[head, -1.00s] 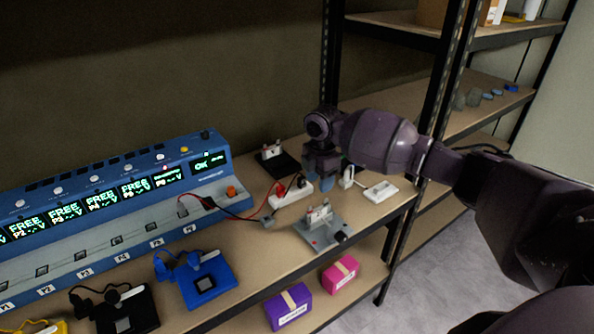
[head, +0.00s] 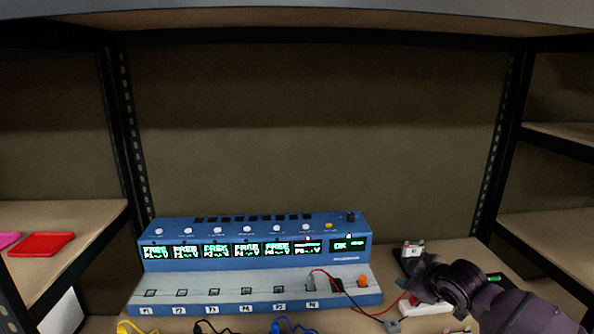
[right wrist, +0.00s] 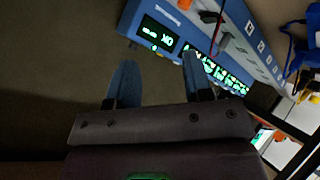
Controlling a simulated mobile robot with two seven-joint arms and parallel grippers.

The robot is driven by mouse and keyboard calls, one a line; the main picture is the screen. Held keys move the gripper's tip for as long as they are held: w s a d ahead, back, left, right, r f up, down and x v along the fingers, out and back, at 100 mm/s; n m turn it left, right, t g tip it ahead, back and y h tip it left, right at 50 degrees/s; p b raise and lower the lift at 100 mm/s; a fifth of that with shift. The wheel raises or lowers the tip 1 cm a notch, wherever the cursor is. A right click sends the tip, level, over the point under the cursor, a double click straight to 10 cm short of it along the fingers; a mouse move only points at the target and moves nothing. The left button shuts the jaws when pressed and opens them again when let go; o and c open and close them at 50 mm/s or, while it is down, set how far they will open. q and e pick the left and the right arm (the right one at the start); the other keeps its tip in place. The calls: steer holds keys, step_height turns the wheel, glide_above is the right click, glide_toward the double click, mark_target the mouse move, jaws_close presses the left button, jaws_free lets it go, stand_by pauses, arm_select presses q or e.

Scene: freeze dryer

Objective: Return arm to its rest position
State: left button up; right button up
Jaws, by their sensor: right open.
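My right arm (head: 520,312) comes in at the lower right of the head view, dark purple-grey, its wrist over the right end of the bench. The fingers of its gripper (head: 461,311) are small and partly hidden there. In the right wrist view my right gripper (right wrist: 158,62) shows two blue-grey fingers spread apart, with nothing between them. Beyond the fingertips is the blue device, tilted in that view. My left arm and gripper are not in view.
The blue device (head: 254,258) with lit green displays stands left of the arm. Red and black leads (head: 345,293) run from it to the right. A white power strip (head: 425,308) lies by the wrist. Shelf posts (head: 497,160) rise right and left. A red tray (head: 42,244) sits far left.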

steer(key=s+f+m+h, duration=0.1)
steer(key=s+f+m, duration=0.2)
steer(key=s+f, duration=0.4)
steer(key=s+f+m+h, duration=0.1)
steer(key=s+f+m, duration=0.3)
steer(key=s, duration=1.3)
steer(key=s+f+m+h, duration=0.1)
steer(key=s+f+m, duration=0.2)
steer(key=s+f, duration=0.8)
steer(key=shift+s+d+m, duration=0.3)
steer(key=shift+s+d, duration=0.15)
steer(key=shift+s, duration=0.65)
steer(key=shift+f, duration=0.1)
